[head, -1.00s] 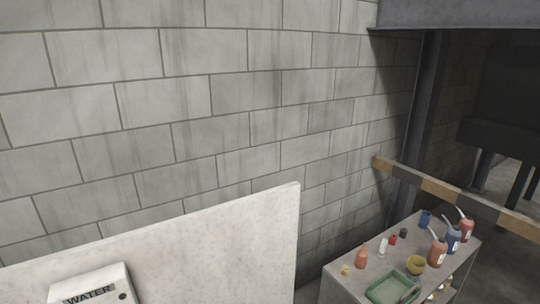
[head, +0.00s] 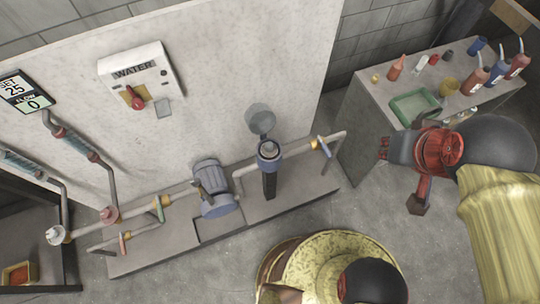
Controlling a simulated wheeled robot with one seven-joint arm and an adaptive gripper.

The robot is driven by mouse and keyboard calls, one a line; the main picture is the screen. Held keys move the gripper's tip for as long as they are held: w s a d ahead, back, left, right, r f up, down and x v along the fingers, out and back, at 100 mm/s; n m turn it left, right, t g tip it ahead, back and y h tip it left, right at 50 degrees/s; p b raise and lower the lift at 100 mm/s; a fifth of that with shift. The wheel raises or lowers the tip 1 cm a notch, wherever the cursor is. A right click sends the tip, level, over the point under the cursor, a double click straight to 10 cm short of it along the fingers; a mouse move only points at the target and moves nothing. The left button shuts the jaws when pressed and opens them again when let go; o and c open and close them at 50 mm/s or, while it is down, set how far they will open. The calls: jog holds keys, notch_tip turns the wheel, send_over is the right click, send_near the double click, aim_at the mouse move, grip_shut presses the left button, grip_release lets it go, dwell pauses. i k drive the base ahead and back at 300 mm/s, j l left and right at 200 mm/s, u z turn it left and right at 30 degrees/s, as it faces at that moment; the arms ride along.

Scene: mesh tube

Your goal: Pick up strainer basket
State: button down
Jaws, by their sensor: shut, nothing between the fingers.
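A strainer housing with a blue collar (head: 269,160) stands upright on the pipe run near the middle of the head view. Its round grey-green lid (head: 261,121) is swung open behind it. Something pale shows in the housing's mouth (head: 268,148), perhaps the top of the strainer basket, but it is too small to tell. My gripper (head: 384,148) is to the right of the housing, in front of the workbench, pointing left. It is shut and empty, well apart from the housing.
A workbench (head: 362,120) at the right holds a green tray (head: 414,106) and several bottles. A blue-grey pump (head: 213,190) is left of the housing. A WATER switch box (head: 140,80) hangs on the panel. Open floor (head: 240,252) lies in front of the pipes.

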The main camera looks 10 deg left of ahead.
aim_at(269, 150)
jog(key=l+u, duration=0.3)
jog(key=l, duration=0.35)
jog(key=l+u, duration=0.3)
jog(key=l, duration=0.35)
jog(key=k, duration=0.05)
